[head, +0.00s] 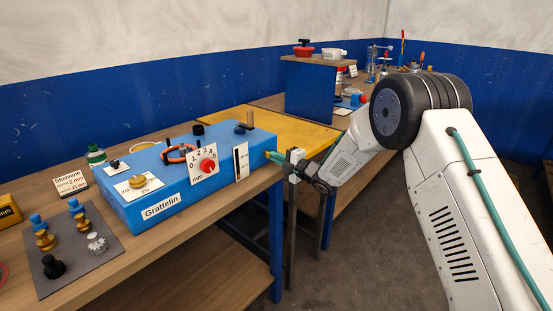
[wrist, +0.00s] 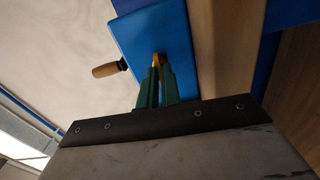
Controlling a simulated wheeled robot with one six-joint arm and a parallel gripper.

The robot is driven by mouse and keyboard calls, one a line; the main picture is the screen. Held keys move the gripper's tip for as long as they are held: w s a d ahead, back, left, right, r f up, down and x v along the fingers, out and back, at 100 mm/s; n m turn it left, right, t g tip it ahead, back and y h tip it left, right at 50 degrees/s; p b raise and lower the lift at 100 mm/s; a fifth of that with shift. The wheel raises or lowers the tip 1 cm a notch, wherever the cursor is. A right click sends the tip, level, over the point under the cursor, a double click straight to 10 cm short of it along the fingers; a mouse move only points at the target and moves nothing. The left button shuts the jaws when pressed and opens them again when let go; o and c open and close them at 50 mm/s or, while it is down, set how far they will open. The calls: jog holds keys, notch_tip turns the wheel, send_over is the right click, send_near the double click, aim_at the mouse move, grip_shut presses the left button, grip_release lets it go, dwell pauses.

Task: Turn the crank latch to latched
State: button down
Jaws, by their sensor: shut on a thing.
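A blue box labelled Grattelin (head: 225,150) stands on the workbench. My gripper (head: 274,156) is at its right end face. In the wrist view the green fingers of my gripper (wrist: 158,78) are closed around a small yellow-orange part (wrist: 157,60) on the blue face (wrist: 140,30). Most of this part is hidden between the fingers. A wooden handle (wrist: 108,70) sticks out beyond the box edge in the wrist view. I cannot tell for certain which part is the crank latch, nor its latch position.
The box top carries a gold knob (head: 140,182), an orange ring (head: 181,153) and a black knob (head: 198,129). A red dial (head: 208,166) is on a white scale. A grey mat (head: 85,265) with fittings lies at left. A yellow bench top (head: 290,135) is behind the box.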

jog(key=m, duration=0.8)
jog(key=shift+m, duration=0.4)
jog(key=m, duration=0.4)
jog(key=shift+f+m, duration=0.1)
jog(key=shift+m, duration=1.8)
jog(key=c, duration=1.6)
grip_release()
jog(key=shift+d, duration=0.1)
